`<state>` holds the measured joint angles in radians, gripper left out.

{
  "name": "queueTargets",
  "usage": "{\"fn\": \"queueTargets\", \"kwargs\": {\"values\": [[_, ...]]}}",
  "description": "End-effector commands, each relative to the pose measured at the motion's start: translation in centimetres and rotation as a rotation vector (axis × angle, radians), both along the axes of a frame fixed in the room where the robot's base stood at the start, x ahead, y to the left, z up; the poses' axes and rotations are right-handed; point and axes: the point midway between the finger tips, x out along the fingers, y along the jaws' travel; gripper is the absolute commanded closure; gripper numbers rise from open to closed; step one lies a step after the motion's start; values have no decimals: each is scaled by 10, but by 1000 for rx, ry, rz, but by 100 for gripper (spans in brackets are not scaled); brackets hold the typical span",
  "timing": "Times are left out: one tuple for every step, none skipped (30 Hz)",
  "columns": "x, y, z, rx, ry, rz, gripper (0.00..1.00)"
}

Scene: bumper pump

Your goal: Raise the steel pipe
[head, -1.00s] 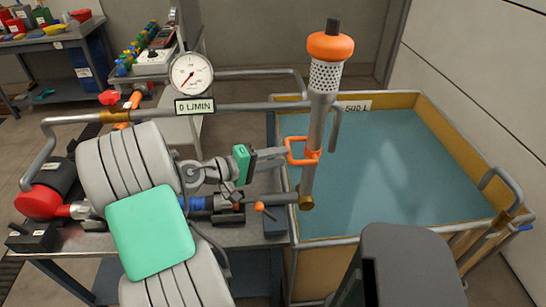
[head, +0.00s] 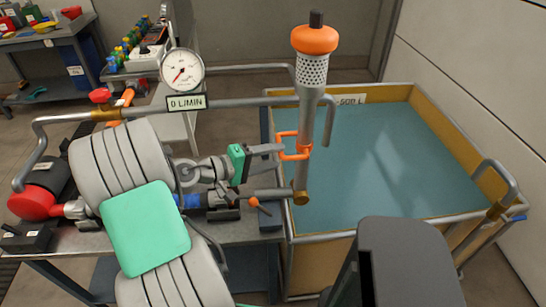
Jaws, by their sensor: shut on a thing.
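The steel pipe (head: 305,120) stands nearly upright at the near left corner of the water tank (head: 283,225). It carries a perforated strainer (head: 312,72) and an orange float (head: 314,40) at its top, and a brass elbow (head: 300,197) at its foot. An orange handle (head: 292,156) sticks out from its lower part to the left. My gripper (head: 282,151) comes from the left and is shut on this orange handle. The exact finger contact is small and partly hidden.
A gauge (head: 182,70) and a "0 L/MIN" sign (head: 187,102) stand behind my arm. A long horizontal pipe (head: 220,104) runs behind the steel pipe. An orange-tipped lever (head: 254,202) sits just below my gripper. Open water fills the tank to the right.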

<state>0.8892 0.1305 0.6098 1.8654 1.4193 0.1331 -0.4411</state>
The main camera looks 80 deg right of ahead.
Motion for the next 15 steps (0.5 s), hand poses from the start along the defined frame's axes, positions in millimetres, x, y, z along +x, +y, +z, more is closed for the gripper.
{"fn": "queueTargets", "kwargs": {"values": [[7,3,-4,8,-3,8,65],[11,5,-3,8,-2,10,65],[16,10,-2,9,-3,10,65],[22,14,0,7,-4,13,65],[25,17,8,11,-1,9,65],[28,19,13,13,2,9,65],[30,22,15,13,3,8,65],[33,24,17,12,3,7,65],[36,27,18,12,4,4,65],[38,30,19,9,4,3,65],[41,32,20,8,5,4,65],[46,36,20,8,4,2,65],[49,38,20,6,3,1,65],[51,40,20,5,3,1,65],[53,42,19,4,3,0,65]]}}
